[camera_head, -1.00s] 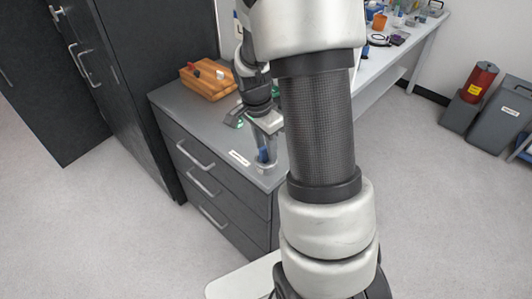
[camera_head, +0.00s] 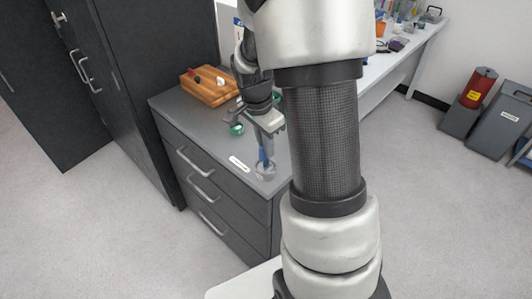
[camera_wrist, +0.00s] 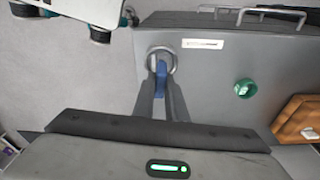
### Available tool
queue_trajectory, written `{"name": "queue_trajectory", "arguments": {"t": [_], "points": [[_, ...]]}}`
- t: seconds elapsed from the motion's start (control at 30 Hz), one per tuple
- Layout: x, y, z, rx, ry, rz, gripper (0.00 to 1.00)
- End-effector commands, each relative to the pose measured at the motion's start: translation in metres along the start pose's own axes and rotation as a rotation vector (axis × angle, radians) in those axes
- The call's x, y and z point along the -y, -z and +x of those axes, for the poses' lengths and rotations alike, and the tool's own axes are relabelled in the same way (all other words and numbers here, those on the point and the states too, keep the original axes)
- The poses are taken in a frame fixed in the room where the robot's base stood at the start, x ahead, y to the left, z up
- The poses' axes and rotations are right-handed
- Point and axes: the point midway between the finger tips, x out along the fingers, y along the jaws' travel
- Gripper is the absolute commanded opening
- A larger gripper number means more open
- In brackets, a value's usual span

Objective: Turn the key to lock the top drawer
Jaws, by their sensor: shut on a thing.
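The grey drawer cabinet (camera_head: 205,125) stands left of my arm, and its top drawer (camera_head: 182,155) looks closed. A blue key (camera_wrist: 160,82) stands at a round metal lock ring (camera_wrist: 162,54) on the cabinet top, near the front corner. In the head view the key (camera_head: 262,155) and ring (camera_head: 265,171) are small and partly covered. My gripper (camera_wrist: 160,92) is shut on the blue key, one finger on each side. The key's lower end and its exact turn are hard to make out.
A white label (camera_wrist: 203,44) lies beside the ring. A green round object (camera_wrist: 245,88) and a wooden block (camera_head: 208,86) sit farther back on the cabinet top. A tall dark cabinet (camera_head: 150,90) stands left; a white bench (camera_head: 395,65) stands behind right.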

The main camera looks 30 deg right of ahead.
Motion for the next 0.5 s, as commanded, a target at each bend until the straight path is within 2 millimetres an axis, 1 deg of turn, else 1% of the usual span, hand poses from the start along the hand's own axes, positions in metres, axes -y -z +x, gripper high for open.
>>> {"name": "queue_trajectory", "arguments": {"t": [0.03, 0.2, 0.4, 0.5], "points": [[0.002, 0.003, -0.013, -0.003, 0.007, 0.001, 0.0], [0.002, 0.007, -0.046, -0.003, 0.005, 0.0, 0.0], [0.001, 0.011, -0.073, 0.0, 0.0, -0.018, 0.0], [0.001, 0.013, -0.077, 0.0, 0.002, -0.052, 0.0]]}}
